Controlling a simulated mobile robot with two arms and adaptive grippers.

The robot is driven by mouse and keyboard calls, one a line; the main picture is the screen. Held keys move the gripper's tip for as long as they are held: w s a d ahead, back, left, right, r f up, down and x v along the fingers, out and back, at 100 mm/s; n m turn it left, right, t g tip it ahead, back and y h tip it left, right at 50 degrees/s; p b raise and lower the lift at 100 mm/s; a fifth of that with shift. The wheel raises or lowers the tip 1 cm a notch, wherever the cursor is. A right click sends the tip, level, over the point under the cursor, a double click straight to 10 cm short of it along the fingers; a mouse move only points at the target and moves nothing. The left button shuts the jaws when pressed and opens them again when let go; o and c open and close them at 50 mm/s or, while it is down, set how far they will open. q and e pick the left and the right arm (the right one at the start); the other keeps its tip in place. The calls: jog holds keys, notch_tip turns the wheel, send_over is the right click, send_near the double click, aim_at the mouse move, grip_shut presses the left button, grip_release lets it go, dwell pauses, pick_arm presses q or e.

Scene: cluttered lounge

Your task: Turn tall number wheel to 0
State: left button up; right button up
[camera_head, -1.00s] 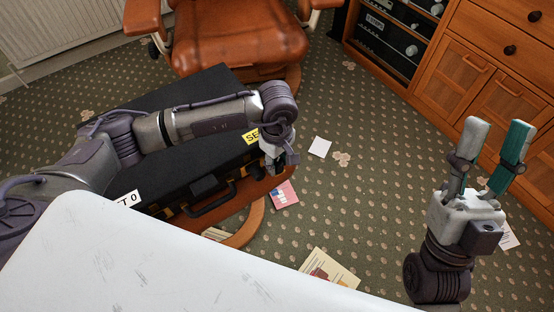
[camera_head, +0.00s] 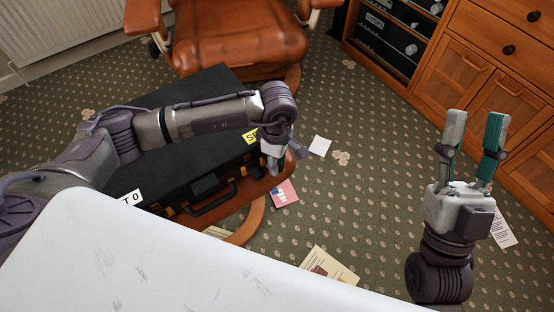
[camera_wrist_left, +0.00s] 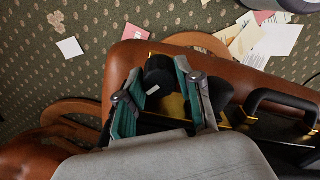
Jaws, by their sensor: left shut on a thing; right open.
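A black briefcase (camera_head: 190,88) with gold trim lies on a brown leather seat. A yellow label (camera_head: 250,136) starting with "S" is on its right end, and a white label ending in "T 0" (camera_head: 128,199) is near its left end. My left gripper (camera_head: 273,163) is at the right end of the case. In the left wrist view, my left gripper's teal fingers (camera_wrist_left: 157,68) are shut around a dark number wheel (camera_wrist_left: 158,80) with a small white mark; its digits are unreadable. Another rounded black part (camera_wrist_left: 220,92) is beside it. My right gripper (camera_head: 475,118) is open and empty.
A brown leather chair (camera_head: 235,40) stands behind the case. A wooden cabinet (camera_head: 450,75) is on the right. Papers (camera_head: 284,193) lie on the patterned carpet (camera_head: 370,200). A large pale surface (camera_head: 180,265), apparently mine, fills the foreground.

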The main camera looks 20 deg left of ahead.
pick_arm(q)
jog(key=o, duration=0.9)
jog(key=shift+c, duration=0.2)
